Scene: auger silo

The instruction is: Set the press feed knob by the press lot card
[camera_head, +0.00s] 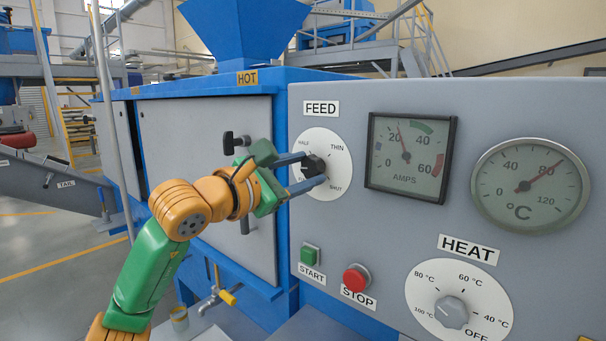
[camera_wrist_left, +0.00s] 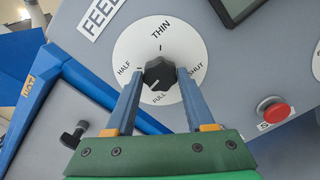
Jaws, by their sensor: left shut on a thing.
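The black feed knob (camera_head: 314,165) sits on a white dial (camera_head: 335,152) under the FEED label, marked THIN, HALF, FULL and SHUT. My left gripper (camera_head: 312,169) reaches in from the left, its two blue-grey fingers shut on the knob. In the left wrist view the knob (camera_wrist_left: 158,74) lies between the fingertips of my left gripper (camera_wrist_left: 160,76). Its pale pointer line looks turned to the lower side of the dial, near FULL and slightly toward HALF. No press lot card is seen in either view. My right gripper is not in view.
The panel holds an amps gauge (camera_head: 408,157), a temperature gauge (camera_head: 530,186), a green start button (camera_head: 309,255), a red stop button (camera_head: 356,278) and a heat knob (camera_head: 451,312). A black handle (camera_head: 228,143) juts from the blue-framed press beside my left wrist.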

